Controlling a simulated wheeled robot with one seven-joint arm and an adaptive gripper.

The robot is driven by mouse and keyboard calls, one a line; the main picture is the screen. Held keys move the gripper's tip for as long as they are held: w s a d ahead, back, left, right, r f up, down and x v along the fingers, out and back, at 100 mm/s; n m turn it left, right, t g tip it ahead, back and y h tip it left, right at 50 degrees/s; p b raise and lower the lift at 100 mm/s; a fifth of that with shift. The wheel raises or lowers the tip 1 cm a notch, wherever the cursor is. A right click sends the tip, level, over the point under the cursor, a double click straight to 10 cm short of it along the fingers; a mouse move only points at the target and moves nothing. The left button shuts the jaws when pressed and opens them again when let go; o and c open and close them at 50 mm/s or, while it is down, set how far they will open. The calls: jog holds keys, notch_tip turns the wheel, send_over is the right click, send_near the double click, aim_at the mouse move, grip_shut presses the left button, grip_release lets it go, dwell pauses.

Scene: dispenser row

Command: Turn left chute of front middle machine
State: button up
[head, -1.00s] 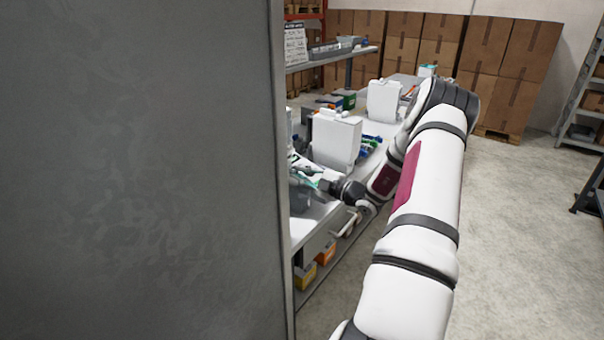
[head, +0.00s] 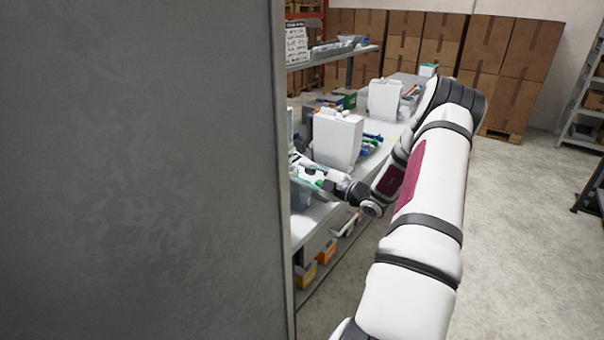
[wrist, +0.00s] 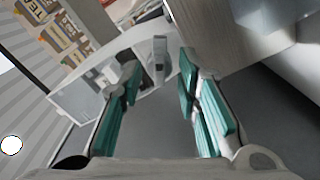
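In the wrist view, a white machine part with a curved edge (wrist: 105,58) lies ahead of my gripper (wrist: 159,62). A small grey upright tab (wrist: 160,58), perhaps the chute's handle, stands between the two teal fingertips, with gaps to each side. My gripper is open and I see nothing held. In the head view, my gripper (head: 308,170) is at the counter's near end, partly hidden by a large grey panel. White dispenser machines stand beyond it, a nearer one (head: 337,138) and a farther one (head: 384,100). I cannot tell which machine the tab belongs to.
The grey panel (head: 140,170) blocks the left of the head view. The counter (head: 312,215) has boxes beneath, including an orange one (head: 326,252). A shelf (head: 330,60) stands behind. The floor (head: 530,240) to the right is clear.

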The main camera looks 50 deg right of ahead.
jog(key=s+d, duration=0.1)
jog(key=s, duration=0.9)
jog(key=shift+s, duration=0.4)
jog(key=shift+d, duration=0.1)
